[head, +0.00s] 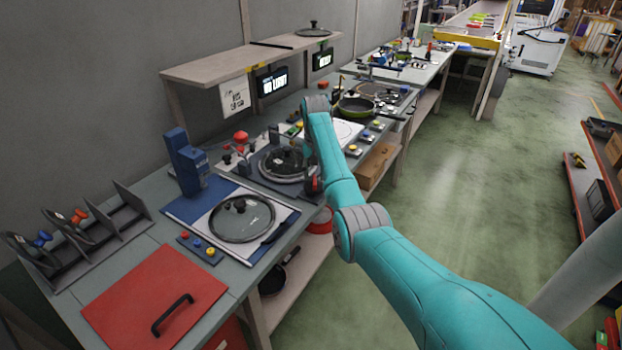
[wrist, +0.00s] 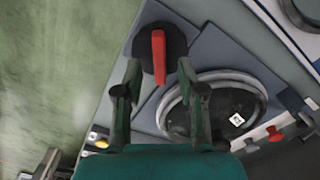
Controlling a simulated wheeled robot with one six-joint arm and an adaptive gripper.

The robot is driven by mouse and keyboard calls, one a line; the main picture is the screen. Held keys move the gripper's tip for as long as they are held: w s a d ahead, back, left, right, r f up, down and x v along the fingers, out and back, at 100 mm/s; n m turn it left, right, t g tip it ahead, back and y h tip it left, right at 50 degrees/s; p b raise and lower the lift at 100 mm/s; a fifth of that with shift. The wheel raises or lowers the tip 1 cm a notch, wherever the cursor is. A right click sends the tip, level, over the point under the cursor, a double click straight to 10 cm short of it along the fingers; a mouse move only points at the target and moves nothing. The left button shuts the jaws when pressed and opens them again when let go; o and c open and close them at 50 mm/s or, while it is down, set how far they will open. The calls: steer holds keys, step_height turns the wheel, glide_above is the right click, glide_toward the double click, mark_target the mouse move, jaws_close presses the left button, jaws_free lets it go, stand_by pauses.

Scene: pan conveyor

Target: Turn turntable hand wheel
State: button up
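In the wrist view, the hand wheel is a black round knob with a raised red bar handle (wrist: 158,55), at the top centre. My gripper (wrist: 158,70) is open, one finger on each side of the red bar in the picture, with a gap on both sides. I cannot tell how deep the bar sits between the fingers. The turntable (wrist: 168,103) carries a dark round lid or pan with a white tag, right of the fingers. In the head view the turntable (head: 268,177) holds a glass lid; my arm hides most of the wheel and gripper.
A second glass lid (head: 242,218) lies on a white and blue station at the front. A blue post (head: 187,162) stands behind it. A red panel with a black handle (head: 155,300) is nearer. The green floor right of the bench (head: 470,190) is open.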

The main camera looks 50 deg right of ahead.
steer(key=shift+f, duration=1.2)
jaws_close()
steer(key=shift+n, duration=0.3)
steer(key=n, duration=1.2)
steer(key=shift+n, duration=0.3)
